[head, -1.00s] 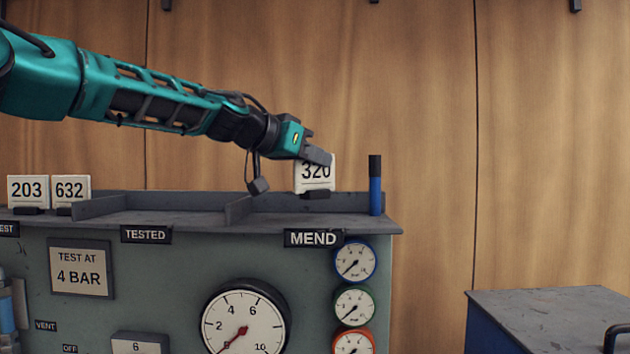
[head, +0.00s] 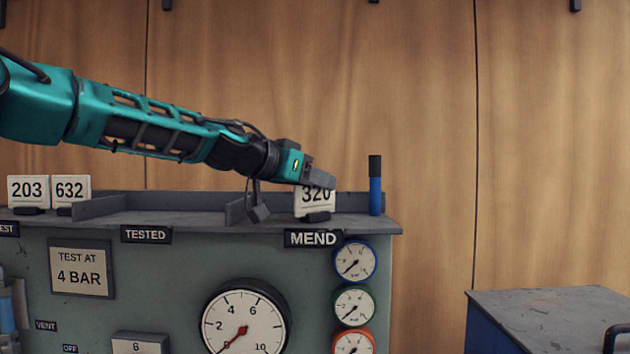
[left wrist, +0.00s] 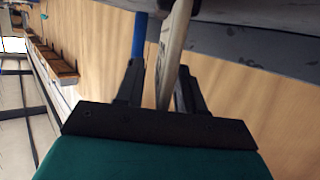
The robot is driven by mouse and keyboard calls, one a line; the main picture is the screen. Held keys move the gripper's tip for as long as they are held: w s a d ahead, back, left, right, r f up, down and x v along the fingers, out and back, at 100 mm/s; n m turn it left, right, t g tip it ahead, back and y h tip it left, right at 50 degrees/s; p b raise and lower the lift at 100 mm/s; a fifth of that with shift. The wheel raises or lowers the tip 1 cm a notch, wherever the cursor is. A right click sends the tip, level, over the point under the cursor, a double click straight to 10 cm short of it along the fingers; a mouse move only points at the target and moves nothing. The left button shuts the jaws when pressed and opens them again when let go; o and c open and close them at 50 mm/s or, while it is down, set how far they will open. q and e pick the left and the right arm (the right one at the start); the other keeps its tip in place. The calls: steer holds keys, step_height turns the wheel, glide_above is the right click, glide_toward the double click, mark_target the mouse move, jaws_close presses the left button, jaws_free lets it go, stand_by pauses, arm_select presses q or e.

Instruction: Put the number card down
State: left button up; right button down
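The number card 320 (head: 314,200) is white with a dark foot. It stands upright on the bench-top shelf (head: 270,219) above the MEND label (head: 313,238). My left gripper (head: 320,179) is at the card's top edge and covers part of it. In the left wrist view, the card (left wrist: 174,50) is between the two fingers (left wrist: 160,78). A gap shows between the card and the left-hand finger, so the fingers look open around it. My right gripper is in neither view.
A blue marker (head: 375,187) stands just right of the card. Cards 203 (head: 27,189) and 632 (head: 70,189) stand at the far left. A low divider (head: 238,209) is left of the card. A dark-topped cabinet (head: 550,312) is at lower right.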

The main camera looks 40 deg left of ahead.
arm_select(q)
steer(key=v, duration=1.2)
stand_by(0.6)
